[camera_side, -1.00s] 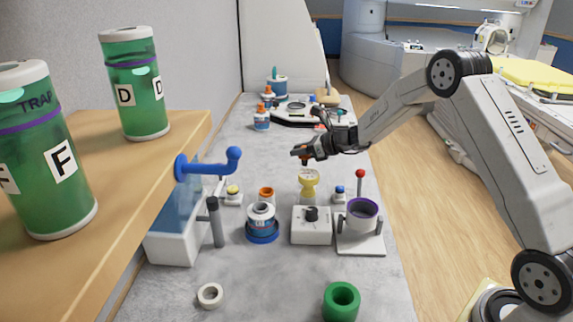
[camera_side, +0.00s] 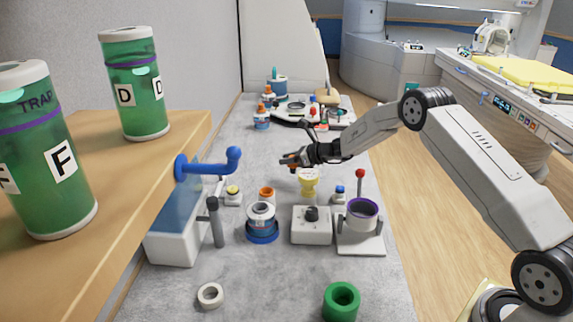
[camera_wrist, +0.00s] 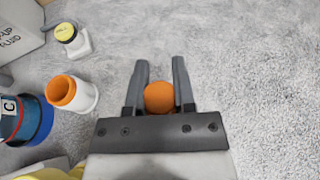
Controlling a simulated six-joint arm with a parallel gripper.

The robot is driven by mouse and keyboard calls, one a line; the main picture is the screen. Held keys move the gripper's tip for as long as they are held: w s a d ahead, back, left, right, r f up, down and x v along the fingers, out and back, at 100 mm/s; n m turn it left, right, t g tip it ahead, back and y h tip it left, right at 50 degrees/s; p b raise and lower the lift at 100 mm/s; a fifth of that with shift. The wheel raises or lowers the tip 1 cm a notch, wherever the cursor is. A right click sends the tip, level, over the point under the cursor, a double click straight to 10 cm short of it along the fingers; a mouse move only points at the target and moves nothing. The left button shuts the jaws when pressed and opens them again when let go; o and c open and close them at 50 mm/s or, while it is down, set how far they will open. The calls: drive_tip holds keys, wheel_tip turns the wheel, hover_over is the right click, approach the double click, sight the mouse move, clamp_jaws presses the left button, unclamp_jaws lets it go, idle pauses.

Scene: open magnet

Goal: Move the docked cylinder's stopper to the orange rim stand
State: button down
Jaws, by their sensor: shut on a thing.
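My gripper (camera_wrist: 159,90) is shut on an orange, round-topped stopper (camera_wrist: 159,98), held between its two grey fingers. In the side view my gripper (camera_side: 289,160) is raised above the bench, behind the orange rim stand (camera_side: 267,191). The stand is a white tube with an orange rim; it also shows in the wrist view (camera_wrist: 75,94), left of the gripper and apart from it. The docked cylinder (camera_side: 261,213) sits in a blue dock (camera_side: 262,235) in front of the stand. In the wrist view the blue dock (camera_wrist: 38,130) is partly cut off at the left edge.
A yellow funnel-like piece (camera_side: 308,185) stands right of the orange rim stand. A small yellow-capped bottle (camera_side: 233,195) is on its left, near a blue hooked arm (camera_side: 215,167). A switch box (camera_side: 311,226) and a purple-rimmed cup (camera_side: 363,214) stand front right.

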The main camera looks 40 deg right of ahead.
drive_tip(key=shift+w+f, duration=0.1)
drive_tip(key=shift+w+f, duration=0.1)
drive_tip(key=shift+f, duration=1.6)
drive_tip(key=shift+f, duration=0.1)
drive_tip(key=shift+c, duration=2.2)
unclamp_jaws()
drive_tip(key=shift+d, duration=0.1)
drive_tip(key=shift+v, duration=6)
